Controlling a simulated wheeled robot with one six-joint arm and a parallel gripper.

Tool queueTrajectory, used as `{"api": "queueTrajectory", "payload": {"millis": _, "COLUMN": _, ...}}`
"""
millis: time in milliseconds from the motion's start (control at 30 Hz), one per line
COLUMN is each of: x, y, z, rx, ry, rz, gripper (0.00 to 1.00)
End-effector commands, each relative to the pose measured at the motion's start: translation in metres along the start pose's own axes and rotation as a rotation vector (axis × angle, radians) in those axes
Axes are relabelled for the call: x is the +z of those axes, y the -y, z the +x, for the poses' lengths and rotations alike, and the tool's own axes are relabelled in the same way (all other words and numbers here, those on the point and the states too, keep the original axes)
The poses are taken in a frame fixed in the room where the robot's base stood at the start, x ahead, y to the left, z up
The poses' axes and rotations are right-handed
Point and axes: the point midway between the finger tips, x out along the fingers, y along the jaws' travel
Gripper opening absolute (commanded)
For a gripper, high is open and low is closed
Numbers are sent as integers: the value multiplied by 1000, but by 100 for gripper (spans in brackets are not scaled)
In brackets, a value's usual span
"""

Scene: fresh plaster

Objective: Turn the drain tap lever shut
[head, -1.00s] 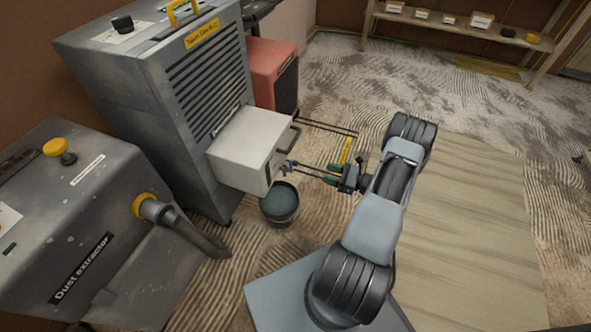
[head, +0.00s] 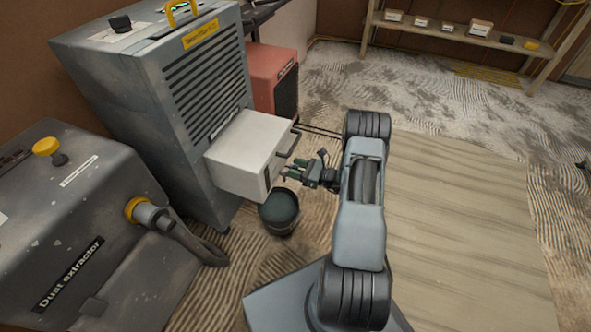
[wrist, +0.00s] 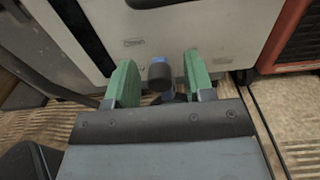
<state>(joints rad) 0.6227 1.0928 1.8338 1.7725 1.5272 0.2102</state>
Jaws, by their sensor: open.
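The drain tap lever (wrist: 159,76) shows in the wrist view as a dark, blue-edged piece low on the front of the pale tank drawer (head: 243,160). My gripper (wrist: 160,84) is open, its two green fingers standing on either side of the lever with a gap on both sides. Contact with the lever cannot be made out. In the head view my gripper (head: 287,169) is close to the drawer's front, and the lever is mostly hidden by the fingers there. A dark round bucket (head: 279,211) stands on the floor below the drawer front.
The drawer juts from a grey dehumidifier (head: 170,110) with a louvred front. A dust extractor (head: 80,220) with a hose stands at the left. A red unit (head: 272,85) is behind the drawer. Bare boards (head: 460,220) lie clear to the right.

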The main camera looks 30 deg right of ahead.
Motion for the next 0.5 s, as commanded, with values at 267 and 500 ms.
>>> {"api": "queueTrajectory", "payload": {"millis": 267, "x": 0, "y": 0, "z": 2, "rx": 0, "ry": 0, "rz": 0, "gripper": 48}}
{"api": "queueTrajectory", "payload": {"millis": 500, "x": 0, "y": 0, "z": 2, "rx": 1, "ry": 0, "rz": 0, "gripper": 30}}
